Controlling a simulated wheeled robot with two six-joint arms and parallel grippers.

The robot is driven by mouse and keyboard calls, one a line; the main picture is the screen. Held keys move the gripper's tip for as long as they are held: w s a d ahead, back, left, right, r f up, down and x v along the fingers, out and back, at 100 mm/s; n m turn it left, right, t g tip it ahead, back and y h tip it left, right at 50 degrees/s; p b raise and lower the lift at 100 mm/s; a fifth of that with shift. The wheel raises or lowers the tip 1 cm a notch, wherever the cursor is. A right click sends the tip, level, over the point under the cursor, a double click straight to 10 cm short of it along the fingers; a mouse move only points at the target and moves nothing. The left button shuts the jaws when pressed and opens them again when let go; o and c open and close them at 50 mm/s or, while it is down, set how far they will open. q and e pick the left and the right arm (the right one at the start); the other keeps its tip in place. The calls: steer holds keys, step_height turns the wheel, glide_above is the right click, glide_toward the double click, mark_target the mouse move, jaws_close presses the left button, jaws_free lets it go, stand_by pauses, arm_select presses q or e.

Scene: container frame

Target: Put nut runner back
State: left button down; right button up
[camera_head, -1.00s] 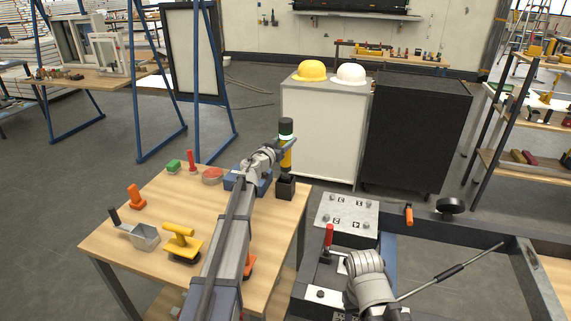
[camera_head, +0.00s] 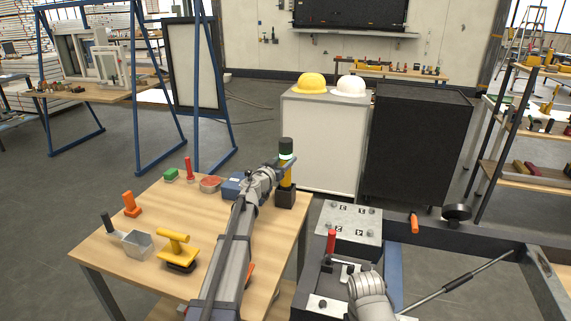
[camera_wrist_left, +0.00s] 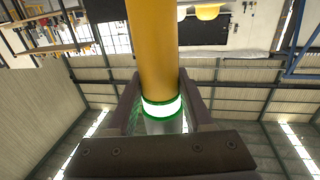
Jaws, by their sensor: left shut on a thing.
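The nut runner (camera_head: 286,176) is an upright yellow tool with a dark top and a glowing green-and-white ring. It stands over a black block holder (camera_head: 286,198) at the table's far right corner. Its lower end meets the holder's top; how deep it sits is hidden. In the left wrist view the yellow body (camera_wrist_left: 153,50) runs between both dark fingers. My right gripper is not visible.
A metal bench with a bolted plate (camera_head: 348,222) and a red-handled clamp (camera_head: 331,243) stands at right.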

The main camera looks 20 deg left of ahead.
arm_select(q)
steer(key=shift+c, duration=1.5)
jaws_free()
steer(key=shift+s+r, duration=0.1)
steer(key=shift+s, duration=0.05)
steer(key=v, duration=1.1)
steer(key=shift+s, duration=0.4)
steer(key=shift+a, duration=0.15)
